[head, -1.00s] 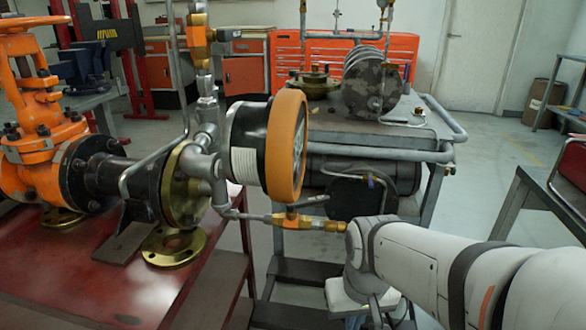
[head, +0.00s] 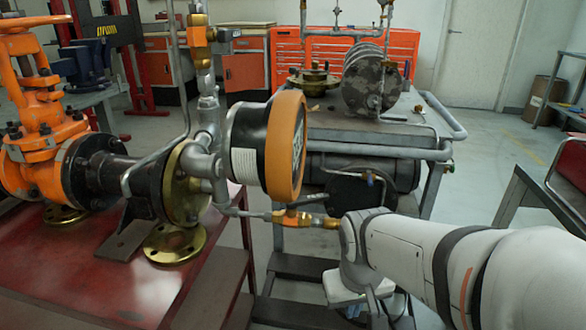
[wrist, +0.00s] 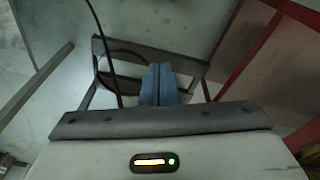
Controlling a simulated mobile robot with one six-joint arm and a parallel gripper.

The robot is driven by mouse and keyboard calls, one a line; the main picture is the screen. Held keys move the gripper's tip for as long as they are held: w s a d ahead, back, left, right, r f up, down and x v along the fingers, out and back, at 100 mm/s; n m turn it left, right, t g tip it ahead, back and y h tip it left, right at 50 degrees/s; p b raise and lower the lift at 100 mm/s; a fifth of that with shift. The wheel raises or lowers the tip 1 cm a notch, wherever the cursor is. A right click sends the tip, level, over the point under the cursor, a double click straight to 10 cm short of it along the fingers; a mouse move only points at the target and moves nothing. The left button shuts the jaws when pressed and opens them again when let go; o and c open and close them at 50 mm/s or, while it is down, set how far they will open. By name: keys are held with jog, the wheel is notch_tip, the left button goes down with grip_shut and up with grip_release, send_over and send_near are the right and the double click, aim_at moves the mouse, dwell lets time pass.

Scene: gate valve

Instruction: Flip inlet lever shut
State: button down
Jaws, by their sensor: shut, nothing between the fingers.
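Two small orange-and-brass valves show in the head view; I cannot tell for sure which is the inlet. The lower valve (head: 290,217) sits on a thin horizontal pipe below the large round gauge, with a short grey lever (head: 308,203) above it. The upper valve (head: 197,40) is on the vertical pipe at the top, with a grey handle (head: 224,35) pointing right. My gripper (wrist: 158,72) is shut, its blue fingers together and empty in the wrist view. In the head view it hangs below my wrist, mostly hidden, right of and below the lower valve.
The orange-rimmed gauge (head: 285,145) stands over the lower valve. The red table (head: 80,260) carries the flanged pipe and orange gate valve (head: 42,115). A grey cart (head: 425,130) with metal parts stands behind. Open floor shows at right.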

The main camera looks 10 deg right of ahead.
jog(key=w+d+r+n+t+h+p, duration=0.1)
jog(key=w+d+r+n+t+p, duration=0.3)
jog(key=w+r+p, duration=0.35)
jog(key=w+d+r+n+t+h+p, duration=0.1)
jog(key=w+d+r+n+p, duration=0.3)
jog(key=w+d+r+p, duration=0.4)
jog(key=s+a+r+n+g+y+p, duration=0.1)
jog(key=s+a+r+n+y+p, duration=0.1)
jog(key=a+n+y+p, duration=0.5)
jog(key=s+n+y+p, duration=0.1)
jog(key=n+p, duration=0.2)
jog(key=p, duration=0.4)
jog(key=shift+s+a+r+g, duration=0.3)
jog(key=shift+r, duration=0.05)
